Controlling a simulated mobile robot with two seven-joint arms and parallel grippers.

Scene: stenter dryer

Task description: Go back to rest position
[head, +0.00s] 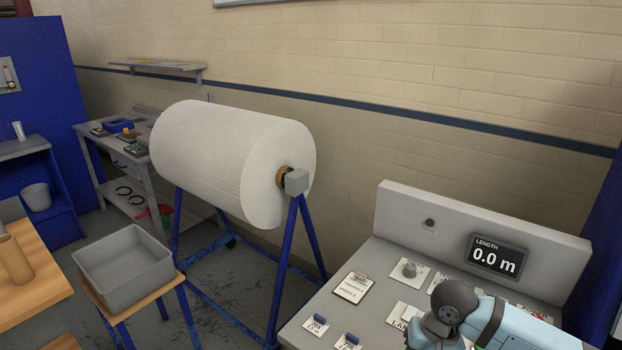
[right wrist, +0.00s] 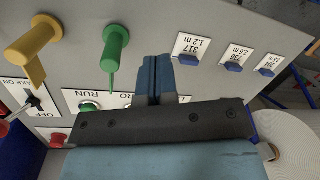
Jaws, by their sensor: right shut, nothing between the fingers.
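My right gripper (right wrist: 153,80) shows in the right wrist view with its two blue fingers shut together and nothing between them. It is over the grey control panel (right wrist: 200,18), close to the row of labels; I cannot tell whether the fingertips touch the panel. In the head view my right arm covers the lower right of the same control panel (head: 345,262), and the gripper's fingers are mostly hidden. My left gripper is not in view.
A green lever (right wrist: 116,45) and a yellow lever (right wrist: 35,48) stick out beside the fingers. Blue switches (right wrist: 188,60) are on the other side. The display (head: 497,257) reads 0.0 m. A white roll (head: 220,155) on a blue stand and a grey bin (head: 125,275) stand left.

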